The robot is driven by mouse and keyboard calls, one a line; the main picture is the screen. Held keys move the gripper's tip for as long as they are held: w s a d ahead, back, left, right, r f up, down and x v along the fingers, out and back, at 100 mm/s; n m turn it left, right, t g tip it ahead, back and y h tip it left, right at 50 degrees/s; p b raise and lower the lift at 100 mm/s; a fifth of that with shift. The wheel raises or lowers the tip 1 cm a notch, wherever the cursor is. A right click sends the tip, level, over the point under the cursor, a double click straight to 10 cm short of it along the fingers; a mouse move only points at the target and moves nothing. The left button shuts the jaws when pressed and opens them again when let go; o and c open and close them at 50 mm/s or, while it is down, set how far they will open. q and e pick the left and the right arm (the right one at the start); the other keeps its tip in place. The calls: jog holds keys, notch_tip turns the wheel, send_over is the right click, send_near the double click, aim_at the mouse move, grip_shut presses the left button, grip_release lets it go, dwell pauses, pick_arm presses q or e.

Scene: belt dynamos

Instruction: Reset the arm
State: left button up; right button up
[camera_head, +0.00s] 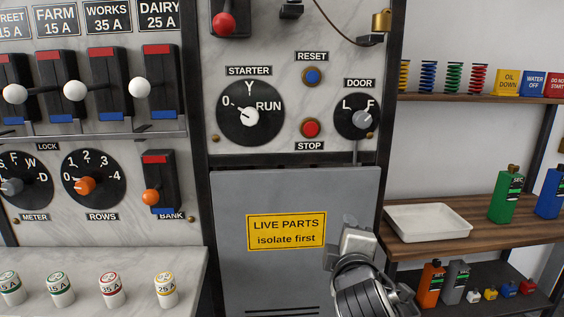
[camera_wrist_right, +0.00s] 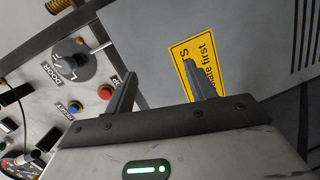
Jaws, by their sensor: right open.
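My right gripper (camera_head: 352,225) is in front of the grey door (camera_head: 290,192), just right of its yellow "LIVE PARTS isolate first" sign (camera_head: 286,232). In the right wrist view the two fingers stand apart, with nothing between them; the gripper (camera_wrist_right: 158,70) is open and empty. The same sign (camera_wrist_right: 197,62) shows partly behind one finger. The DOOR dial (camera_head: 357,117), with L and F marks, is above the gripper and also shows in the right wrist view (camera_wrist_right: 70,64). My left gripper is not in view.
The STARTER dial (camera_head: 250,112), blue RESET button (camera_head: 312,76) and red STOP button (camera_head: 311,128) sit on the marble panel above the door. Right of the gripper, a shelf holds a white tray (camera_head: 428,222) and bottles such as a green one (camera_head: 507,198). Switches fill the left.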

jog(key=s+f+m+g+y, duration=0.25)
jog(key=s+f, duration=0.35)
jog(key=f, duration=0.7)
jog(key=s+f+m+g+y, duration=0.1)
jog(key=s+f+m, duration=0.3)
jog(key=s+f, duration=0.3)
jog(key=s+f+m+g+y, duration=0.1)
jog(key=s+f+m, duration=0.4)
jog(key=s, duration=0.8)
notch_tip(320, 180, down, 3)
jog(key=shift+r+g+y, duration=0.2)
jog(key=shift+g+y, duration=0.15)
jog(key=shift+g, duration=0.2)
jog(key=shift+d+m, duration=0.1)
jog(key=shift+m, duration=0.15)
